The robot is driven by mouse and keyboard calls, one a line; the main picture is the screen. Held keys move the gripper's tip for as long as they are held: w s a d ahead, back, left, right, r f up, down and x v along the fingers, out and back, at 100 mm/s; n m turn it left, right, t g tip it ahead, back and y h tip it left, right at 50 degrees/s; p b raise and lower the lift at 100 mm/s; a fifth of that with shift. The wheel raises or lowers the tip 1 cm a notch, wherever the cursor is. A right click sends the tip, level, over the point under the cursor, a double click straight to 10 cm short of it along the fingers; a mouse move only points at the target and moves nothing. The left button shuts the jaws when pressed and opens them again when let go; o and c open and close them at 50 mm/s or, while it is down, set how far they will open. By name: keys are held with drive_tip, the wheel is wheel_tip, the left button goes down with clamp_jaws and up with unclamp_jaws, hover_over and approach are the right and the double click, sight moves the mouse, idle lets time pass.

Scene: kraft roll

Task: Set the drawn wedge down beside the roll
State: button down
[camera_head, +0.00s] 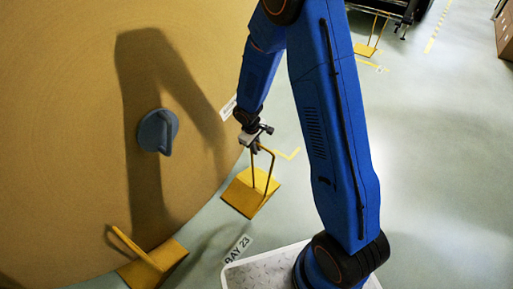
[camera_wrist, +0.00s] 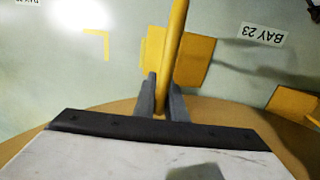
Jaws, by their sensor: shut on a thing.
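The drawn wedge (camera_head: 243,199) is a yellow plate with an upright yellow hoop handle, just right of the roll's lower edge. My gripper (camera_head: 257,146) is shut on the top of that handle. In the wrist view the handle (camera_wrist: 177,35) runs between the fingers (camera_wrist: 161,104), with the yellow plate (camera_wrist: 196,62) beyond. I cannot tell whether the plate touches the floor. The roll (camera_head: 70,130) is a huge brown disc filling the left of the head view, with a blue-grey plug (camera_head: 157,132) in its face. Its curved edge (camera_wrist: 292,140) shows low in the wrist view.
A second yellow wedge (camera_head: 160,262) lies against the roll, lower left; it also shows in the wrist view (camera_wrist: 297,102). A BAY 23 label (camera_head: 237,248) and a yellow corner mark (camera_head: 289,154) are on the floor. Another yellow hoop-handled wedge (camera_head: 366,49) stands farther back. Floor at right is clear.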

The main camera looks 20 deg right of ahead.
drive_tip(key=shift+s+a+f, duration=0.1)
drive_tip(key=shift+s+f, duration=0.2)
drive_tip(key=shift+f, duration=0.35)
drive_tip(key=c, duration=1.7)
unclamp_jaws()
drive_tip(key=shift+w+f, duration=0.1)
drive_tip(key=shift+f, duration=0.1)
drive_tip(key=shift+r, duration=0.15)
drive_tip(key=shift+w+r, duration=0.1)
wheel_tip(320, 180, up, 17)
drive_tip(key=s+a, duration=0.2)
drive_tip(key=a, duration=0.1)
drive_tip(key=s+d+r+m, duration=0.2)
drive_tip(key=s+d+r, duration=0.35)
drive_tip(key=r, duration=0.35)
drive_tip(key=s+d+r+m+t, duration=0.1)
drive_tip(key=s+r, duration=0.2)
drive_tip(key=s, duration=0.5)
drive_tip(key=s+d+r+m+t+y, duration=0.1)
drive_tip(key=s+r, duration=0.3)
drive_tip(key=s, duration=0.5)
drive_tip(key=s+d+r+m+t, duration=0.1)
drive_tip(key=s+d+r+m, duration=0.2)
drive_tip(key=s, duration=0.5)
drive_tip(key=shift+s+d+r+y, duration=0.1)
drive_tip(key=shift+d+r+y, duration=0.1)
drive_tip(key=shift+r, duration=0.15)
drive_tip(key=shift+s+d+r+y, duration=0.1)
drive_tip(key=shift+r+y, duration=0.1)
drive_tip(key=shift+r, duration=0.15)
